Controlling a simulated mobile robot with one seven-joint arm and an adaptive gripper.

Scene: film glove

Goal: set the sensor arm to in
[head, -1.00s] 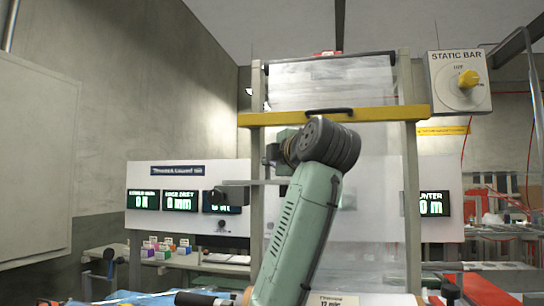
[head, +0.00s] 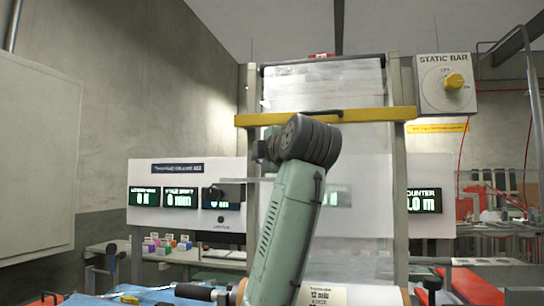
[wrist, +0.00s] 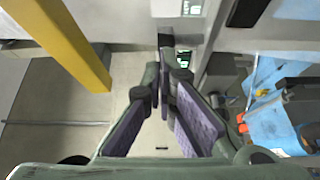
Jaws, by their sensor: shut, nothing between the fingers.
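In the head view a thin grey bar (head: 238,181) with a dark end piece (head: 212,193) runs across the front of the display panel; it may be the sensor arm, but I cannot tell its setting. Its right end passes behind my arm. My gripper (wrist: 163,82) shows in the wrist view with its purple-padded fingers converging at the tips, shut and empty. In the head view my green forearm and dark joint hide most of it. In the wrist view a dark upright part stands just beyond the fingertips; I cannot tell whether they touch it.
A yellow crossbar (head: 370,115) spans the frame with clear film (head: 350,170); it also shows in the wrist view (wrist: 68,42). A white panel (head: 150,222) carries green displays. The static bar dial (head: 447,83) is upper right. A blue cloth (wrist: 275,125) with tools lies right.

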